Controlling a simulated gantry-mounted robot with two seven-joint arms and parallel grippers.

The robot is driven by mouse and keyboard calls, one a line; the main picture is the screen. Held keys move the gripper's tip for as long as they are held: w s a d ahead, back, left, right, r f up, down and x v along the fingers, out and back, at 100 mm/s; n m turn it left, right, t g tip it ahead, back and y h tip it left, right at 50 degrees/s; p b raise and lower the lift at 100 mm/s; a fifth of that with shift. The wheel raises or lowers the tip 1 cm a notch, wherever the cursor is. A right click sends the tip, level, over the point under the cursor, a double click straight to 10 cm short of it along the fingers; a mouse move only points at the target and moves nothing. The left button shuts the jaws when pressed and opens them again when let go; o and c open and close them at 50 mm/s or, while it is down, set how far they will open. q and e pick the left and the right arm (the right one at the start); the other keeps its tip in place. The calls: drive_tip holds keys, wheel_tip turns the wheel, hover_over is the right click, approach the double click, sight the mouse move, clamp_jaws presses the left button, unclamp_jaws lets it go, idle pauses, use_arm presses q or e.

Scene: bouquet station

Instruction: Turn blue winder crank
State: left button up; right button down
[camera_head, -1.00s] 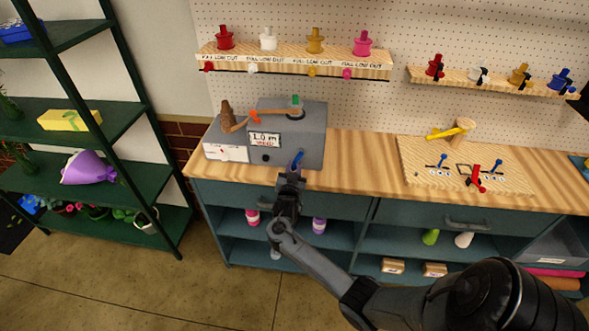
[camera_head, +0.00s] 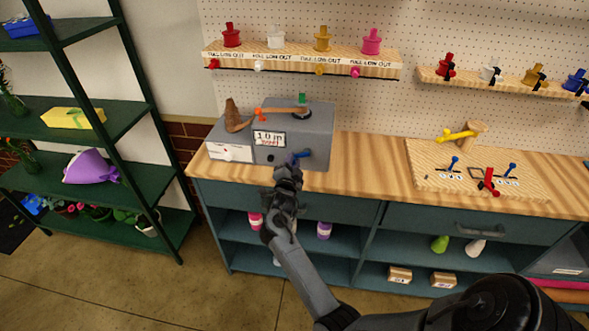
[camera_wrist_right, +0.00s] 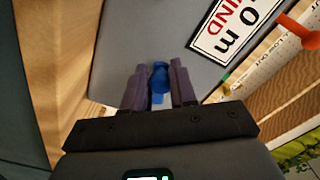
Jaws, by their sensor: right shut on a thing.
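The blue winder crank (camera_head: 301,155) is on the front face of the grey winder box (camera_head: 318,128) on the wooden counter. My right gripper (camera_head: 291,168) comes up from below and is at the crank. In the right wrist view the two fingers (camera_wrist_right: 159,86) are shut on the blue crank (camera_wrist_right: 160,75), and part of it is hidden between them. The box carries a label (camera_head: 269,138) that reads about 1.0 m with a red word below. My left gripper is not in view.
The counter between (camera_head: 368,165) is clear. A labelled shelf (camera_head: 300,59) hangs above.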

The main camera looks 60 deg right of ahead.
drive_tip(key=r+m+b, duration=0.1)
drive_tip(key=m, duration=0.1)
drive_tip(key=r+m+b, duration=0.1)
drive_tip(key=m, duration=0.1)
drive_tip(key=shift+w+a+r+m, duration=0.1)
drive_tip(key=shift+w+r+m, duration=0.1)
drive_tip(key=shift+m, duration=0.2)
drive_tip(key=r+m+b, duration=0.1)
drive_tip(key=m, duration=0.1)
drive_tip(key=shift+s+r+m+b, duration=0.15)
drive_tip(key=shift+m+b, duration=0.25)
drive_tip(key=shift+s+r+m+b, duration=0.1)
drive_tip(key=shift+r+m+b, duration=0.25)
drive_tip(key=shift+m, duration=0.25)
drive_tip(key=c, duration=1.1)
unclamp_jaws()
drive_tip(key=shift+c, duration=0.2)
drive_tip(key=shift+o, duration=1)
drive_tip(key=shift+f, duration=0.2)
